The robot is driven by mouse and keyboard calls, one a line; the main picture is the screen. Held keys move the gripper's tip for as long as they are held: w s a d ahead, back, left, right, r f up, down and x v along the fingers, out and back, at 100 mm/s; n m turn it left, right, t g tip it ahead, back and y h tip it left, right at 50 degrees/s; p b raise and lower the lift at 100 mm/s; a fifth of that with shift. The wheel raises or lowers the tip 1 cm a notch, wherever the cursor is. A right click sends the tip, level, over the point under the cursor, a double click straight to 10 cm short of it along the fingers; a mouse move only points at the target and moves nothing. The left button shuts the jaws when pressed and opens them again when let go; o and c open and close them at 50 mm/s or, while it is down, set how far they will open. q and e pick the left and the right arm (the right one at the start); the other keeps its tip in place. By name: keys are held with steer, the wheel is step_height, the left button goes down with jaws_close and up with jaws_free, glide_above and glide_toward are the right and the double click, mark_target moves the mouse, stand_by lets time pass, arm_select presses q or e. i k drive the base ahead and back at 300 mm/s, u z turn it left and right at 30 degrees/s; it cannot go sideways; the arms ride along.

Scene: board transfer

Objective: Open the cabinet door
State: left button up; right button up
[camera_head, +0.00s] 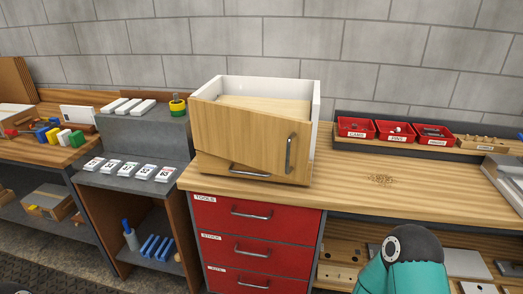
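A small cabinet (316,105) with white walls and a light wooden front stands on the wooden workbench, near the middle of the view. Its wooden door (235,130) faces me. A vertical dark metal handle (290,153) is near the front's right edge. A second, horizontal handle (249,171) is low on the front. The door looks shut or nearly so; I cannot tell for sure. A teal and dark part of my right arm shows at the bottom right, well away from the cabinet. Neither gripper shows, and nothing touches the handles.
Below the bench top (350,192) are red drawers (230,217) with metal handles. Red labelled bins (355,128) stand at the back right. Left of the cabinet, a grey stand (140,132) holds white blocks and a yellow-green cup (178,105). The bench right of the cabinet is mostly clear.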

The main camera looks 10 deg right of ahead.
mark_target(276, 145)
steer(key=z, duration=0.7)
steer(key=i, duration=0.15)
steer(key=u, duration=2.6)
steer(key=i, duration=0.8)
steer(key=u, duration=0.85)
steer(key=i, duration=0.3)
steer(key=z, duration=3.05)
